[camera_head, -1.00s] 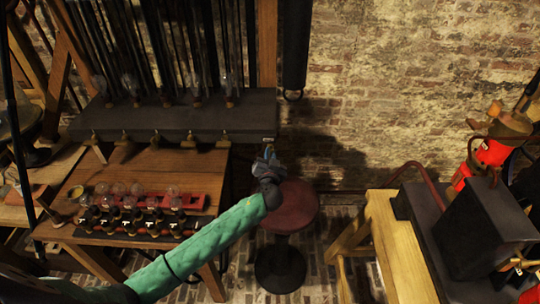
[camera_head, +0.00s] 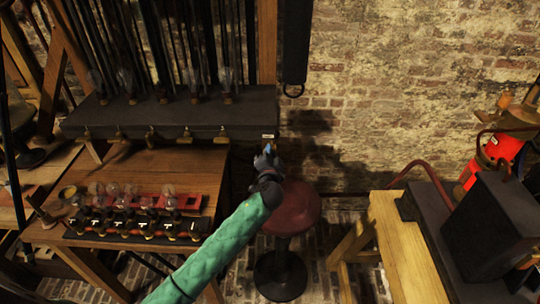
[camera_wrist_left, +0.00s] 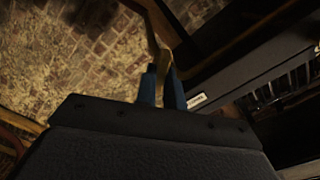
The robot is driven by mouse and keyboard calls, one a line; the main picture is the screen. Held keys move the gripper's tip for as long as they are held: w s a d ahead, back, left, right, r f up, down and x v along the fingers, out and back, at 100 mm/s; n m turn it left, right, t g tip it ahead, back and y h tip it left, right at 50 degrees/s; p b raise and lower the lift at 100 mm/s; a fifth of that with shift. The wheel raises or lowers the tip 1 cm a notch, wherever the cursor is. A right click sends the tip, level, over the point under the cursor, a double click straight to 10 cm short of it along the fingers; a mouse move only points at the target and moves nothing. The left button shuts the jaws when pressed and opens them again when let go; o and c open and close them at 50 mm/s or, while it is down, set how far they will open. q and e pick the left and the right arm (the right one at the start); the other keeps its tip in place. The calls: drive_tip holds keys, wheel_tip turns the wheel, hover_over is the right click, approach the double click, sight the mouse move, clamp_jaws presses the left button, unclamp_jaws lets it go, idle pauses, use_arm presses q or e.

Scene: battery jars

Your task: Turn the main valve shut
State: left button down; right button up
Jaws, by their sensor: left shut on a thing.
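My left gripper (camera_head: 268,152) is at the right end of the long dark bench box (camera_head: 165,118), just below a small white label (camera_head: 268,135). In the left wrist view, its two blue fingers (camera_wrist_left: 162,88) are close together on a thin brass-coloured lever (camera_wrist_left: 158,45), which looks like the main valve's handle. The lever runs up and away from the fingertips. The same label (camera_wrist_left: 197,100) shows just right of the fingers. In the head view the gripper hides the valve, so its exact angle cannot be told there. My right gripper is not in view.
Several small brass taps (camera_head: 151,134) line the box's front edge. Below it, a wooden table (camera_head: 150,175) holds a rack of bottles and glass bulbs (camera_head: 135,220). A round red stool (camera_head: 295,210) stands under my left forearm. A wooden bench (camera_head: 400,245) with dark boxes is at right.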

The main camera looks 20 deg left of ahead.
use_arm(q)
drive_tip(key=shift+d+f+m+p, duration=0.1)
drive_tip(key=shift+m+p, duration=0.35)
drive_tip(key=shift+m, duration=3.05)
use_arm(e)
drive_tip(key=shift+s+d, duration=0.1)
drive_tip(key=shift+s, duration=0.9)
use_arm(q)
drive_tip(key=c, duration=1.5)
unclamp_jaws()
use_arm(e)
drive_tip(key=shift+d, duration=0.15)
